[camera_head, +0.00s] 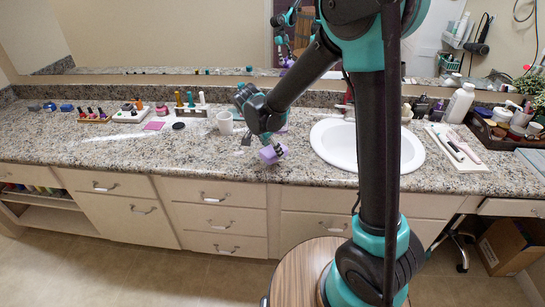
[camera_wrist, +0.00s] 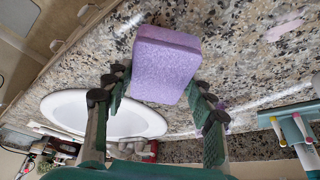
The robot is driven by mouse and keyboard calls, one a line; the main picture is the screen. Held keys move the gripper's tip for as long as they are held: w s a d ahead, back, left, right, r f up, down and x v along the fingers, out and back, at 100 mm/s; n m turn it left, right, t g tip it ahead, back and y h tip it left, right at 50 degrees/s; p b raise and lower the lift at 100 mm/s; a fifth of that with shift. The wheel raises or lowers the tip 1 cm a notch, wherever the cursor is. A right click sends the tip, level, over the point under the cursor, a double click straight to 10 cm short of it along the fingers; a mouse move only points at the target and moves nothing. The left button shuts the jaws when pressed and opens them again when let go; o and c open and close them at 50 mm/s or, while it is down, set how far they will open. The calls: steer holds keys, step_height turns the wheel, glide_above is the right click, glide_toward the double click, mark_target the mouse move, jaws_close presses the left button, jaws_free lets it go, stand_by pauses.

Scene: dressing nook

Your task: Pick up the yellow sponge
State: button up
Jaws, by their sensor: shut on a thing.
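A purple block that looks like a sponge (camera_head: 268,155) is at my gripper (camera_head: 275,150), over the front part of the granite counter, left of the sink. In the wrist view the purple sponge (camera_wrist: 165,70) sits between the two fingers of my gripper (camera_wrist: 158,98), which are shut on it near their tips. I cannot tell for sure whether its underside touches the counter. I see no yellow sponge in either view.
The white sink (camera_head: 330,158) is just right of my gripper. A white tray (camera_head: 458,150) and a dark basket (camera_head: 490,133) are at the right. The counter's front left is clear.

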mark_target(273, 150)
step_height(273, 150, up, 16)
stand_by(0.3)
